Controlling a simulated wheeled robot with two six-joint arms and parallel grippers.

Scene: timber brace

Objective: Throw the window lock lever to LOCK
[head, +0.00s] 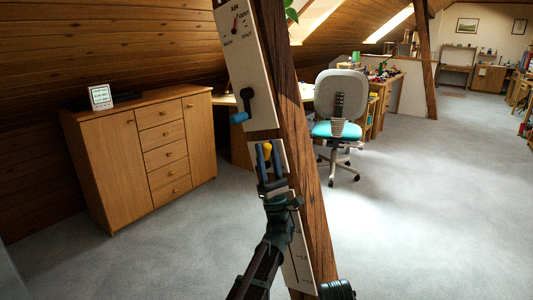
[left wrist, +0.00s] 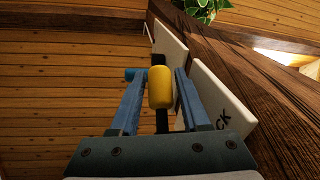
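The lever's yellow handle (head: 267,148) stands out from a small white plate (head: 281,152) on the timber brace. My left gripper (head: 268,157) reaches up from below with its two blue fingers either side of the handle. In the left wrist view the yellow handle (left wrist: 160,87) lies between the fingers (left wrist: 160,92), close to the right one, with a small gap on the left. The fingers look open. The white plate (left wrist: 222,112) shows the letters "CK" there; the rest of the word is hidden.
Above on the same timber (head: 292,120) is a white panel marked AIR (head: 240,60) with a blue-handled lever (head: 240,117). A lower white panel (head: 298,262) is partly behind my arm. A wooden cabinet (head: 140,150) stands left, an office chair (head: 341,110) behind right. Carpet around is clear.

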